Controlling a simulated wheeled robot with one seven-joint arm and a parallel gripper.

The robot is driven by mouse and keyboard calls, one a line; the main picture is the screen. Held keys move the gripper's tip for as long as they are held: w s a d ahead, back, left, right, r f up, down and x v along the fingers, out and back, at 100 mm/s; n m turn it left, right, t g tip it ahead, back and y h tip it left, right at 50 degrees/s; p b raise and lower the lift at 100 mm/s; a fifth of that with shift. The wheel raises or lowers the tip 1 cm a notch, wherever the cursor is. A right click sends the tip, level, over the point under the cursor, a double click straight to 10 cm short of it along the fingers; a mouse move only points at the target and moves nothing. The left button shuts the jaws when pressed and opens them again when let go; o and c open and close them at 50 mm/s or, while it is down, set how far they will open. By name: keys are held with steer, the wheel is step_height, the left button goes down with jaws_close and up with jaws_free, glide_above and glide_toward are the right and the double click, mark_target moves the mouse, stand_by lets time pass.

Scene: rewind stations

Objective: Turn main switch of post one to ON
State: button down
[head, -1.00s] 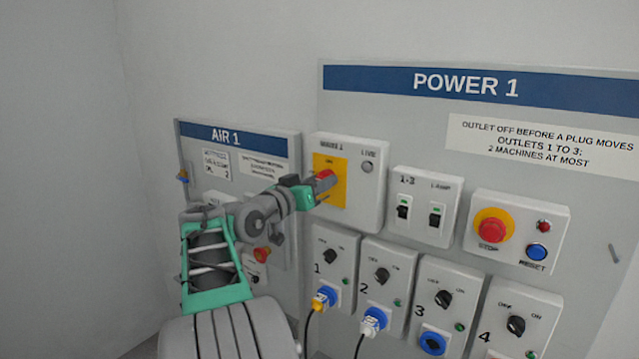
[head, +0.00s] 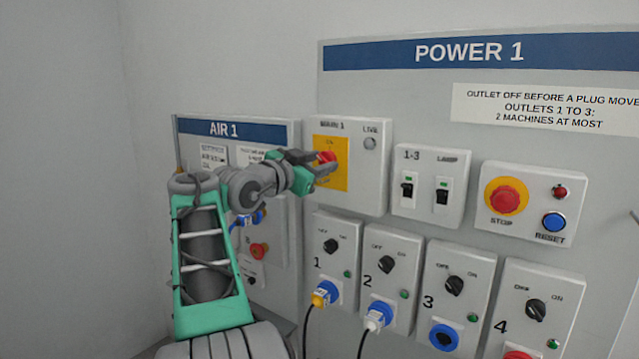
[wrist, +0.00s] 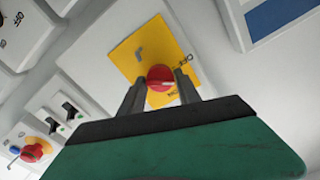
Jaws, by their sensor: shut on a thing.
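The main switch (head: 327,158) of post one is a red rotary knob on a yellow plate (head: 322,181), on the white box marked MAIN 1 at the upper left of the POWER 1 panel. My gripper (head: 322,166) reaches it from the left and is shut on the knob. In the wrist view the knob (wrist: 160,78) sits between both fingers, with the yellow plate (wrist: 135,52) behind it. The fingers and the angle hide part of the plate lettering, and I cannot tell which mark the knob points to. The LIVE lamp (head: 370,143) beside it looks grey and unlit.
Two black rocker switches (head: 424,193) are to the right, then a red STOP button (head: 505,200) and blue RESET button (head: 553,222). Outlets with rotary switches run below; outlets 1 and 2 hold plugs with cables. The AIR 1 panel (head: 280,133) is left, behind my arm.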

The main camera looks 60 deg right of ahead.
steer(key=m+b, duration=0.1)
steer(key=m, duration=0.1)
steer(key=m+b, duration=0.1)
steer(key=b, duration=0.1)
steer(key=m+b, duration=0.2)
steer(key=shift+f+m, duration=0.25)
steer(key=shift+m, duration=0.05)
steer(key=m+b, duration=0.1)
steer(key=m, duration=0.1)
steer(key=m+b, duration=0.2)
steer(key=m, duration=0.1)
steer(key=shift+r+m, duration=0.2)
steer(key=shift+m, duration=0.1)
steer(key=c, duration=0.9)
jaws_free()
